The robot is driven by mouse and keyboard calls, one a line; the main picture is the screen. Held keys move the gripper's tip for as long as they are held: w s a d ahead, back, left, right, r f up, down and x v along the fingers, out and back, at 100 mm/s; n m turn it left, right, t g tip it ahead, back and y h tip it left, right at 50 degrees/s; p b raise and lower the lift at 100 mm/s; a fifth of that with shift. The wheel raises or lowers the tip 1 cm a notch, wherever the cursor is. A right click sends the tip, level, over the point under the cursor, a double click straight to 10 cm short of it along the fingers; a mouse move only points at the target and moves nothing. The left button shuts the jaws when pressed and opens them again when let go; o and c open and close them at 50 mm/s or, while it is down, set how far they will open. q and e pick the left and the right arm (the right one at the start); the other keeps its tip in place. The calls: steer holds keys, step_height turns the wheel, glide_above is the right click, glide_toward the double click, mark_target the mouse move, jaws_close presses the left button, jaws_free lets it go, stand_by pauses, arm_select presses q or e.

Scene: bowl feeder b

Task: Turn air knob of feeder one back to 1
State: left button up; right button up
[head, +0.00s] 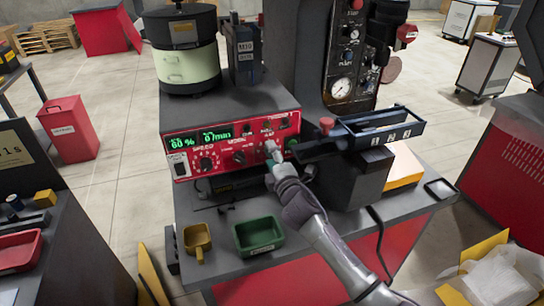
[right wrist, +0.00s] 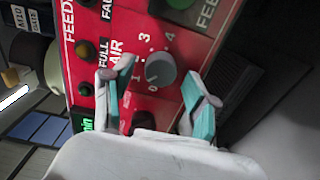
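The air knob (right wrist: 160,70) is a grey round dial on the red panel in the right wrist view. The word AIR and the digits 1, 3 and 4 are printed around it. I cannot tell where its pointer stands. My right gripper (right wrist: 160,88) is open, with one teal-padded finger on each side of the knob and gaps visible. In the head view my right gripper (head: 271,155) is at the right part of the red feeder panel (head: 222,160) and hides the knob. My left gripper is not in view.
The panel's green display (head: 201,137) reads 60 % and 0/min. The bowl feeder (head: 186,60) stands on top. A black rail (head: 372,132) juts out to the right of my gripper. A green tray (head: 258,235) and a yellow cup (head: 197,239) sit on the bench below.

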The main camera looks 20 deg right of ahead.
steer(key=s, duration=1.2)
steer(key=shift+d, duration=0.2)
